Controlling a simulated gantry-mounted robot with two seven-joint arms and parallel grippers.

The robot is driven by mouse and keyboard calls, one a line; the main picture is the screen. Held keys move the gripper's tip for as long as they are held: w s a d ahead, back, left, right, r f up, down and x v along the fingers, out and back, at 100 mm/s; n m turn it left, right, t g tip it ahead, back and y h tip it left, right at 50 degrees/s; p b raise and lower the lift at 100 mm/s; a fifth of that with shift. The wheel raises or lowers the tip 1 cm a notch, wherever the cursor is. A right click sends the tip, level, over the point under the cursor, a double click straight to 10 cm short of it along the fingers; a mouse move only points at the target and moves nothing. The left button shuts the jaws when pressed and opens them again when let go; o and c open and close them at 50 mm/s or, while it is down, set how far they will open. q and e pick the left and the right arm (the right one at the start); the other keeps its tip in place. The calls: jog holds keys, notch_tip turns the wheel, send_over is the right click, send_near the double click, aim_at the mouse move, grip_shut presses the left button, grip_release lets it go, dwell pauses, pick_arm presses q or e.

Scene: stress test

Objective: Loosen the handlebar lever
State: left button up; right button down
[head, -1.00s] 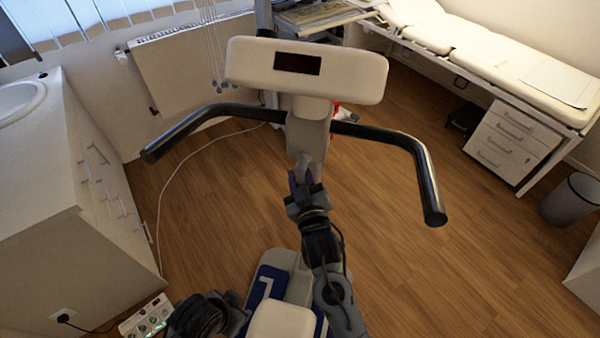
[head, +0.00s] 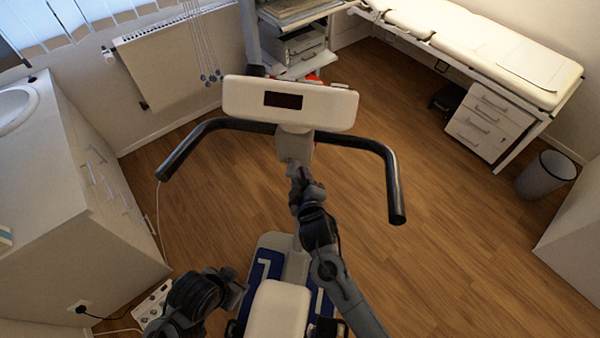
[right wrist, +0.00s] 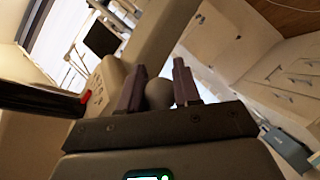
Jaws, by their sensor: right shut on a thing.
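The exercise bike's black handlebar (head: 393,185) curves out on both sides below its white console (head: 325,104). My right gripper (head: 297,176) is at the front of the grey post (head: 294,147) below the console. In the right wrist view, a rounded grey knob, the end of the handlebar lever (right wrist: 158,93), sits between the two fingers of my right gripper (right wrist: 157,88), which is shut on it. In the head view the lever is mostly hidden by this gripper. My left gripper (head: 234,291) is low at the left, apart from the handlebar; its fingers are unclear.
A white cabinet (head: 75,215) with drawers stands at the left. A padded couch (head: 470,45) and a bin (head: 547,174) are at the right. The wooden floor right of the bike is clear.

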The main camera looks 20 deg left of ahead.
jog(key=shift+s+a+r, duration=0.2)
jog(key=shift+a+r, duration=0.1)
jog(key=c, duration=1.2)
grip_release()
jog(key=o, duration=0.4)
jog(key=shift+a, duration=0.1)
jog(key=shift+c, duration=0.2)
